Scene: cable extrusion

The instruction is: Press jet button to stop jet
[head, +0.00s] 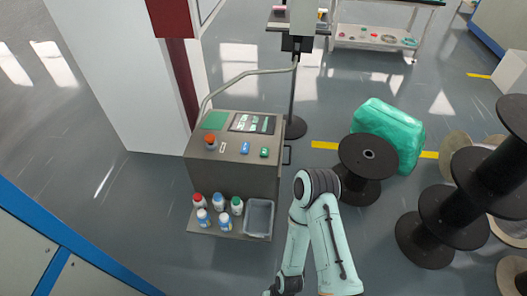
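A grey control console (231,165) stands left of the middle, with a dark screen (252,123) and a green panel on its sloped top. Along its front edge are a red raised button (211,138), a blue button (245,147) and a green button (264,152). I cannot tell from labels which one is the jet button. One of my arms, pale green with dark joints, bends up at the lower middle, right of the console and apart from it. Neither gripper is in view.
A shelf below the console holds several small bottles (219,202) and a grey tray (259,217). Black spools (367,168) and a green wrapped bundle (388,130) stand at right. A white pillar is behind the console. Floor left of the console is clear.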

